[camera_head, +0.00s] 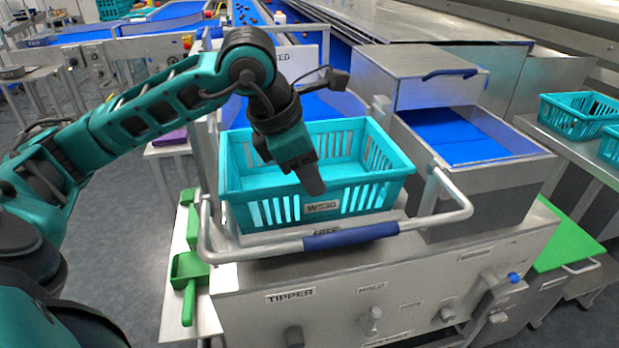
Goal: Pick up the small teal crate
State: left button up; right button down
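A teal slatted crate (381,193) sits upright and looks empty on the steel tipper (290,274), behind a bent tube bar with a blue grip sleeve (350,236). A small label is on its front wall. My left gripper (313,180) reaches in from the left and points down over the crate's front side, overlapping the front rim in the picture. Only one dark finger shows clearly, so its opening and any contact with the rim cannot be told. My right gripper is out of view.
More teal crates (569,122) stand on a steel shelf at the right. A blue-lined steel bin (490,188) is right of the crate. Green scoops (188,270) lie on a narrow white shelf at the left. Grey floor is open at the lower left.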

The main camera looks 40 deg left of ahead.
aim_at(320, 201)
pick_arm(q)
jog(key=x, duration=0.4)
jog(key=shift+w+d+f, duration=0.1)
jog(key=shift+d+f, duration=0.1)
jog(key=shift+f, duration=0.15)
grip_shut()
